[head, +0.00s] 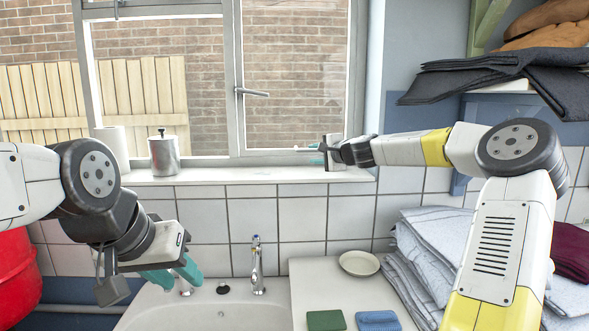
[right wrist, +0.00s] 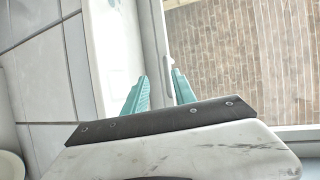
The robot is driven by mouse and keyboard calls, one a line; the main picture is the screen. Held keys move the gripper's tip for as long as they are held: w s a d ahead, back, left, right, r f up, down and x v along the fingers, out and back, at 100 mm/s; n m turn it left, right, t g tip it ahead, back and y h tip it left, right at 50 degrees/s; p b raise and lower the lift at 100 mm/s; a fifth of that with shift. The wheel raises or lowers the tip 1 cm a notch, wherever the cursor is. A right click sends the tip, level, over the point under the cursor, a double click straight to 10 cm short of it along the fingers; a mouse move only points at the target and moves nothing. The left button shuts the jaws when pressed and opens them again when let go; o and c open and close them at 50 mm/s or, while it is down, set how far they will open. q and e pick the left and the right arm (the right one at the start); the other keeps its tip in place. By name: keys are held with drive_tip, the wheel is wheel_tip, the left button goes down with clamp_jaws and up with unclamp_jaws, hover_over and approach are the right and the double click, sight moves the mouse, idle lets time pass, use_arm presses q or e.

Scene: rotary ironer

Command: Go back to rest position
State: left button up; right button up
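My left gripper (head: 174,277) hangs over the left part of the sink in the head view. Its two teal fingers are apart with nothing between them. My right gripper (head: 316,154) is raised in front of the window, near the right end of the sill, and points left. In the right wrist view its teal fingers (right wrist: 160,92) are spread and empty. Both arms are bent at the elbow and held out ahead of me. Neither gripper holds anything.
The sink (head: 225,316) has a tap (head: 257,266) behind it. A plate (head: 359,263), green sponge (head: 326,320) and blue sponge (head: 378,320) lie on the counter. Folded cloths (head: 433,249) sit right. The window sill (head: 235,178) holds a canister (head: 163,156). A shelf bears dark fabric (head: 450,82).

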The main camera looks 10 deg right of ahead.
drive_tip(key=s+a+f+n+g, duration=0.2)
drive_tip(key=s+a+n+g, duration=0.15)
drive_tip(key=s+a, duration=0.35)
drive_tip(key=s+a+f+n+g, duration=0.2)
drive_tip(key=s+a+f+n, duration=0.1)
drive_tip(key=s+a+n, duration=0.3)
drive_tip(key=s+d+f+n+g+h, duration=0.1)
drive_tip(key=s+d, duration=0.2)
drive_tip(key=s, duration=0.9)
drive_tip(key=s+d+f+n+h, duration=0.1)
drive_tip(key=s+d, duration=0.3)
drive_tip(key=s, duration=0.8)
drive_tip(key=s+d+f+n+g+h, duration=0.1)
drive_tip(key=s+d+f+n, duration=0.1)
drive_tip(key=s, duration=1)
drive_tip(key=shift+d+n+g+h, duration=0.35)
drive_tip(key=shift+d+h, duration=0.05)
drive_tip(key=shift+d, duration=0.45)
